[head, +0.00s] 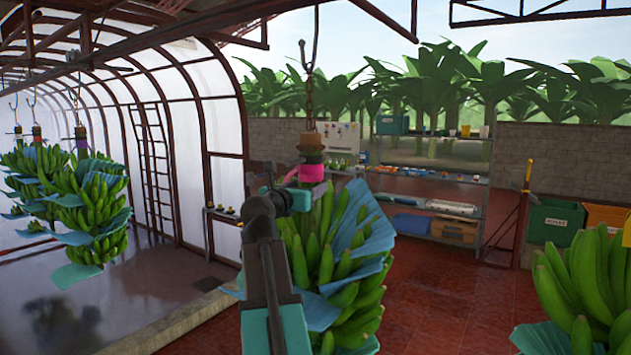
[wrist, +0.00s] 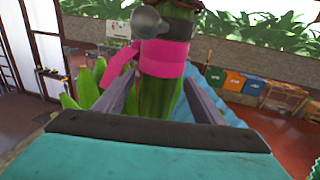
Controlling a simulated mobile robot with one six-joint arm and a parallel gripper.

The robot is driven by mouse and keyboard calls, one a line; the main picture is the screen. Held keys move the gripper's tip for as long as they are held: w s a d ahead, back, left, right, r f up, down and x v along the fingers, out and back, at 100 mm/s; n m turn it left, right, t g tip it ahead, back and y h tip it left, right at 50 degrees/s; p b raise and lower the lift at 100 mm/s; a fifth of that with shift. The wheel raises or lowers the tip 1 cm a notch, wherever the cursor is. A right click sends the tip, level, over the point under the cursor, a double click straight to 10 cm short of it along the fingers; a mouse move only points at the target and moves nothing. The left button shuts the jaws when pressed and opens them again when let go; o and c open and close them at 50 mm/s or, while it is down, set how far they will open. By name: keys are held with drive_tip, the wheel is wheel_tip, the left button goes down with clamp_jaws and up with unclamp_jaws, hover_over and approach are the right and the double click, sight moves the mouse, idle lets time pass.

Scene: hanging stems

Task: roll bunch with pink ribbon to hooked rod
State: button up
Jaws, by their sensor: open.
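The bunch with the pink ribbon (head: 312,172) hangs at the centre on a chain and hook (head: 308,85), green bananas below with blue sheets between them. In the wrist view the pink ribbon (wrist: 165,55) wraps its thick green stem, with a loose tail at left. My gripper (head: 290,198) is at the stem just below the ribbon. In the wrist view my gripper (wrist: 158,98) is open, one finger on each side of the stem; contact cannot be told. An upright dark red rod (head: 521,215) with a yellow top stands at right; a hook on it is not clear.
Other bunches (head: 85,205) hang at left over a wet basin (head: 70,315). Another bunch (head: 585,285) is close at lower right. A shelf rack (head: 430,185) and bins (head: 553,222) stand behind. Red tiled floor (head: 440,290) lies open between them.

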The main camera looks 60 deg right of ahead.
drive_tip(key=shift+w+d+p, duration=0.2)
drive_tip(key=shift+d+p, duration=0.05)
drive_tip(key=shift+d, duration=0.9)
drive_tip(key=shift+w+d+p, duration=0.25)
drive_tip(key=shift+d, duration=0.9)
drive_tip(key=shift+w+d+p, duration=0.2)
drive_tip(key=shift+d+p, duration=0.05)
drive_tip(key=shift+d, duration=0.9)
drive_tip(key=c, duration=1.3)
drive_tip(key=shift+d, duration=0.1)
drive_tip(key=shift+c, duration=1)
drive_tip(key=shift+w, duration=0.1)
